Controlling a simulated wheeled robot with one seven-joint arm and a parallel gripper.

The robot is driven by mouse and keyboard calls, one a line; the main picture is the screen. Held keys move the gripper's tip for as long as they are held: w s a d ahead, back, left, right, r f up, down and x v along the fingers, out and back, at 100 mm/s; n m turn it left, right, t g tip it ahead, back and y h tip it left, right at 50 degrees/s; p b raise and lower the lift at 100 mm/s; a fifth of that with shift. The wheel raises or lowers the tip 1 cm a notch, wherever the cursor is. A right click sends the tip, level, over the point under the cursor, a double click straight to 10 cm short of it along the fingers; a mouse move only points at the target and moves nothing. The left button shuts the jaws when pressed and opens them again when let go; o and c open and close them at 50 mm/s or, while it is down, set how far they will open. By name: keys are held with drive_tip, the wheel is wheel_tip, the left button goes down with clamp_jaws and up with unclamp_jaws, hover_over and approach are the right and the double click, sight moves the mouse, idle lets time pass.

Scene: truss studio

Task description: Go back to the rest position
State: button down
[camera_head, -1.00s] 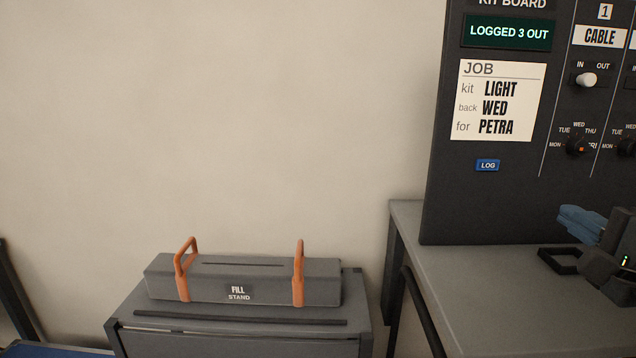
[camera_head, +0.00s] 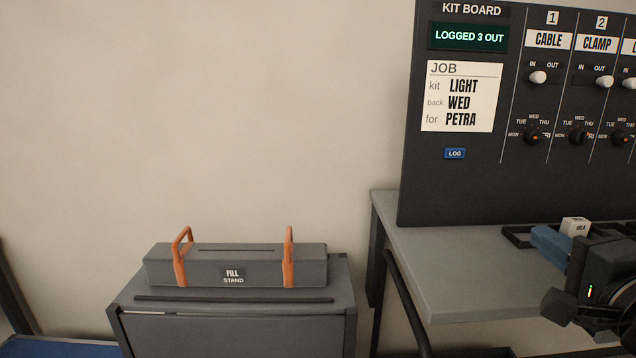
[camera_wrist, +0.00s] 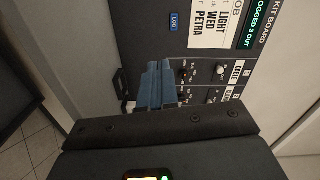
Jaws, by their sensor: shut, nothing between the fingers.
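My gripper (camera_wrist: 157,84) shows its blue fingers in the wrist view, shut together and empty, in front of the kit board's lower part. In the head view my gripper (camera_head: 550,243) is at the right edge, over the grey bench, with the dark wrist behind it. The kit board (camera_head: 415,190) stands on the bench, and its display (camera_head: 469,37) reads "LOGGED 3 OUT". The job card (camera_head: 462,97) reads kit LIGHT, back WED, for PETRA. The blue LOG button (camera_head: 455,153) sits below it, apart from my fingers.
The grey bench (camera_head: 440,285) carries a dark tray and a small white block (camera_head: 575,227) beside my gripper. A grey case (camera_head: 205,268) labelled FILL STAND, with orange handles, lies on a dark cabinet (camera_head: 235,335) at left. The wall above is bare.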

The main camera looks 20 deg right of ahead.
drive_tip(key=s+a+f+n+g+y, duration=0.1)
drive_tip(key=s+a+f+n, duration=0.45)
drive_tip(key=f, duration=0.25)
drive_tip(key=s+a+f+n+y, duration=0.1)
drive_tip(key=s+a+f+n, duration=0.4)
drive_tip(key=s+f, duration=0.2)
drive_tip(key=s+a+f+n+y, duration=0.1)
drive_tip(key=s+a+n, duration=0.3)
drive_tip(key=s, duration=0.4)
drive_tip(key=s+a+f+n+g+y, duration=0.1)
drive_tip(key=s+a+f+n, duration=0.1)
drive_tip(key=s+a+n, duration=0.3)
drive_tip(key=s, duration=0.3)
drive_tip(key=shift+s+a+f+y, duration=0.2)
drive_tip(key=shift+s+y, duration=0.1)
drive_tip(key=shift+y, duration=0.1)
